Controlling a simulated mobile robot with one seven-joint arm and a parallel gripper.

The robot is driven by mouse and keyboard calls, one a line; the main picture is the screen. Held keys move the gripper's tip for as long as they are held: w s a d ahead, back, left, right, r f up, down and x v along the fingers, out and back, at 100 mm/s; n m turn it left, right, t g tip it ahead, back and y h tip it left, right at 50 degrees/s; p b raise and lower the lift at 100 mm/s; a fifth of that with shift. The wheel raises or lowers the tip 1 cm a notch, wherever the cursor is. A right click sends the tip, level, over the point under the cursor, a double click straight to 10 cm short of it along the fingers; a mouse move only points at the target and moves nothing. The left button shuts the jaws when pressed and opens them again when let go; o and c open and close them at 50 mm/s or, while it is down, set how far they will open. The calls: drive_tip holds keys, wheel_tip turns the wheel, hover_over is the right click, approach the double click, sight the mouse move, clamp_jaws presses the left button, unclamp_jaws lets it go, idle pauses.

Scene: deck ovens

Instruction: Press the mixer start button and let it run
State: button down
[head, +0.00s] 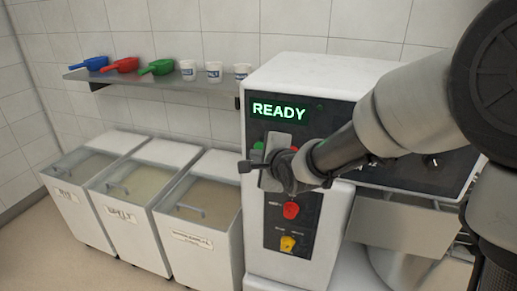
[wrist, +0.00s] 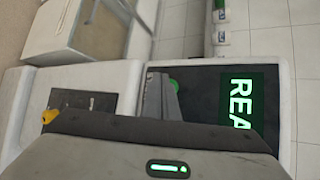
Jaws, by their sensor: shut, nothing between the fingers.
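The white mixer (head: 300,75) has a dark front panel, and its green-lit display (head: 278,111) reads READY. The display also shows sideways in the wrist view (wrist: 240,102). A green button (head: 258,147) sits below the display, partly hidden by my gripper; it also shows in the wrist view (wrist: 174,84). A red button (head: 290,210) and a yellow knob (head: 288,243) are lower on the panel. My gripper (head: 273,165) is shut and empty in front of the panel, close beside the green button. I cannot tell whether it touches the button.
Several ingredient bins (head: 135,187) stand left of the mixer. A wall shelf (head: 160,76) above them holds blue, red and green scoops and white cups. The mixer bowl (head: 405,268) is low at the right, behind my arm. Floor at the far left is clear.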

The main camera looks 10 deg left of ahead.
drive_tip(key=shift+w, duration=0.15)
idle(0.7)
drive_tip(key=shift+w, duration=0.3)
drive_tip(key=shift+w+p, duration=0.4)
drive_tip(key=shift+w, duration=0.05)
idle(0.8)
drive_tip(key=shift+s, duration=0.85)
drive_tip(key=shift+s+a+b, duration=0.2)
drive_tip(key=shift+s+b, duration=0.2)
drive_tip(key=shift+s, duration=2.1)
